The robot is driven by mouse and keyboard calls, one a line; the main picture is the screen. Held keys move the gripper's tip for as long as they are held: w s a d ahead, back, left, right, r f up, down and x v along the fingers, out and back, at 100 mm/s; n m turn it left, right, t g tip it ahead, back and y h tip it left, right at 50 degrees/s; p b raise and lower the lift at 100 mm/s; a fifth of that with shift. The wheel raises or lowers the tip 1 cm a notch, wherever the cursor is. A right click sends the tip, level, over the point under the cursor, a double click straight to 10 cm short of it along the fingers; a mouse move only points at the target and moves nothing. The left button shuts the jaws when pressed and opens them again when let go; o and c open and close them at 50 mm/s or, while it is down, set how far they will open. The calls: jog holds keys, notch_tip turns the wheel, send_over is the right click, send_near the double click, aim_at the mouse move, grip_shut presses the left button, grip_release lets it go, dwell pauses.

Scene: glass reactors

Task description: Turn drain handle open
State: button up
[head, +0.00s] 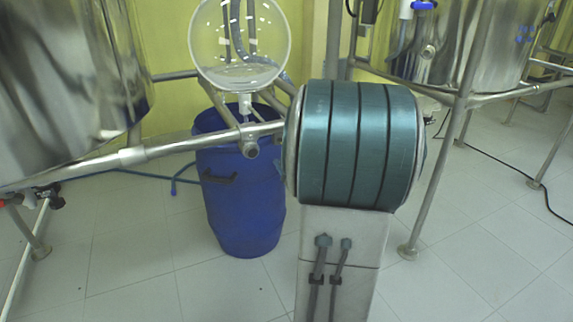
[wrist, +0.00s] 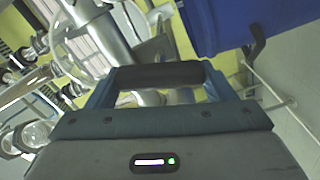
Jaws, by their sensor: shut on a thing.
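My gripper (wrist: 160,76) shows in the wrist view, its dark fingertips together on a thing they mostly hide. It appears to be the drain handle, but I cannot make out its shape or angle. Metal pipework (wrist: 112,42) lies just beyond the fingers. In the head view my own arm hides the gripper and the handle. A round glass vessel (head: 240,42) with a pale outlet (head: 245,104) at its bottom hangs above a blue drum (head: 243,205). The drum also shows at the upper right of the wrist view (wrist: 235,20).
A steel frame pipe (head: 150,153) runs in front of the drum. Large steel tanks stand at the left (head: 70,80) and upper right (head: 465,50). A frame leg (head: 425,195) stands right of my arm. A dark cable lies on the right floor, which is otherwise mostly clear.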

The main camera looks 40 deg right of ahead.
jog(key=shift+f+n+b, duration=0.15)
jog(key=shift+n+b, duration=1.05)
jog(key=shift+n, duration=0.4)
jog(key=o, duration=1)
jog(key=shift+s, duration=0.1)
